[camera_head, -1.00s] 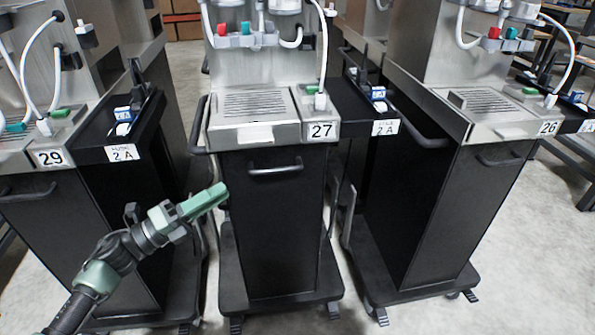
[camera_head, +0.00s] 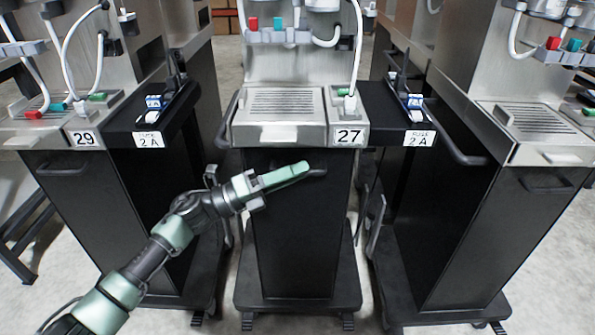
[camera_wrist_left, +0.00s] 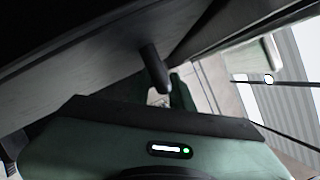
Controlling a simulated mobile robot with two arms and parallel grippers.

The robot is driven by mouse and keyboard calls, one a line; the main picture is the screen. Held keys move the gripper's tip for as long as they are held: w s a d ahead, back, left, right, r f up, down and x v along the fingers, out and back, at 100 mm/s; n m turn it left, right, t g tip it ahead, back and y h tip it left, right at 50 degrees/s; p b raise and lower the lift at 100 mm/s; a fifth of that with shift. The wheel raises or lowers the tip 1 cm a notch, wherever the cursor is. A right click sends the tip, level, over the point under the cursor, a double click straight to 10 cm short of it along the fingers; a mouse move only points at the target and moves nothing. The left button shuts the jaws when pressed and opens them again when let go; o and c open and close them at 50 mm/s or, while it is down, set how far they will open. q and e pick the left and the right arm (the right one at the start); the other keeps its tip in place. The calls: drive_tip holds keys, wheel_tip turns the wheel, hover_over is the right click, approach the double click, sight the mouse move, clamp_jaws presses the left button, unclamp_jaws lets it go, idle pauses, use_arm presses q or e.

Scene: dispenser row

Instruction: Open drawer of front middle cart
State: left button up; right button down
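The middle cart (camera_head: 300,235), labelled 27, has a black front below a steel drip tray. Its dark drawer handle (camera_head: 317,173) shows near the top of that front, partly hidden behind my left gripper. The drawer looks closed. My left gripper (camera_head: 303,168), with green fingers, reaches in from the left and lies across the handle in the head view; whether it touches is unclear. In the left wrist view a dark bar end (camera_wrist_left: 155,68), likely the handle, is close to a green finger (camera_wrist_left: 182,92). The finger gap is not clear. My right gripper is out of view.
Cart 29 (camera_head: 75,185) stands on the left and another cart (camera_head: 490,220) on the right, with black side shelves (camera_head: 155,125) between. A curved side rail (camera_head: 226,120) sticks out left of the middle cart. Grey floor shows in front of the carts.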

use_arm(q)
drive_tip(key=shift+w+d, duration=0.1)
drive_tip(key=shift+d, duration=0.1)
drive_tip(key=shift+c, duration=0.3)
clamp_jaws()
idle(1.1)
